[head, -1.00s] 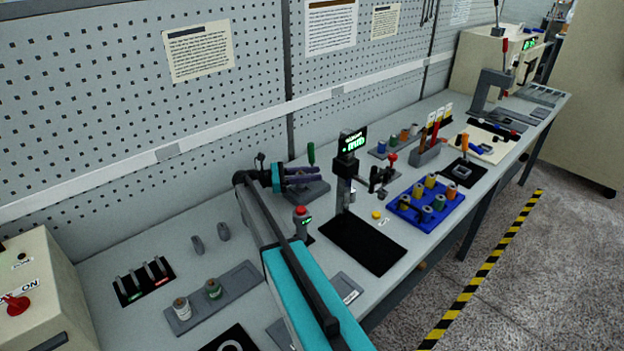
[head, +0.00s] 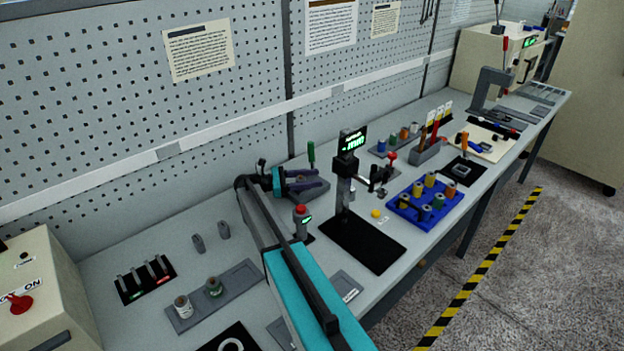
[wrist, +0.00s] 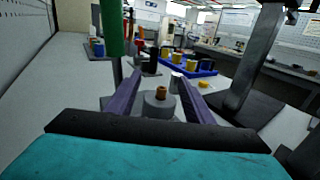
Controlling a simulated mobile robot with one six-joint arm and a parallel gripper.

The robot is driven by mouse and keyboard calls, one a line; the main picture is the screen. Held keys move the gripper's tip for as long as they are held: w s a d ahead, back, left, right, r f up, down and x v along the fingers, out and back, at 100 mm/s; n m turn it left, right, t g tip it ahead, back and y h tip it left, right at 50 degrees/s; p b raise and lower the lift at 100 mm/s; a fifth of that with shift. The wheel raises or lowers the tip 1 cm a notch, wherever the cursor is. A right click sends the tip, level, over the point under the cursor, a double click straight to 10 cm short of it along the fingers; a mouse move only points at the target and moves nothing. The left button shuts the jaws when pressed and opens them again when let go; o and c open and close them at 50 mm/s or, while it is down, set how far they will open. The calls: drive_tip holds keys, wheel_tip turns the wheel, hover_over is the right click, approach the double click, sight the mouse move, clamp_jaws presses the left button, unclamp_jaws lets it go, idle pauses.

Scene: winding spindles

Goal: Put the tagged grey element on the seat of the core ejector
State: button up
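My gripper (head: 308,181) is open, its two purple fingers spread apart, at the green-handled device on a dark grey base, which I take to be the core ejector (head: 311,154). In the wrist view its green handle (wrist: 112,30) stands at the left. Between my open fingers (wrist: 160,98) is a round grey piece (wrist: 160,109) with a brown-orange centre, low on the device. I cannot tell whether it is the tagged element or part of the seat. The fingers appear apart from it. No tag is readable on it.
A red-button post (head: 302,212) stands close to my arm. The display stand (head: 345,185) with a black mat (head: 364,243) is to the right, then a blue tray (head: 400,207) of spools. A grey tray (head: 245,277) with two spools lies front left. Two small grey pieces (head: 211,238) stand behind it.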

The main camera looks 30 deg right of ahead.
drive_tip(key=shift+r, duration=0.15)
drive_tip(key=b+v, duration=0.4)
drive_tip(key=v, duration=0.6)
drive_tip(key=shift+w, duration=0.1)
drive_tip(key=shift+b+v, duration=0.65)
drive_tip(key=shift+v, duration=0.35)
drive_tip(key=shift+r, duration=0.1)
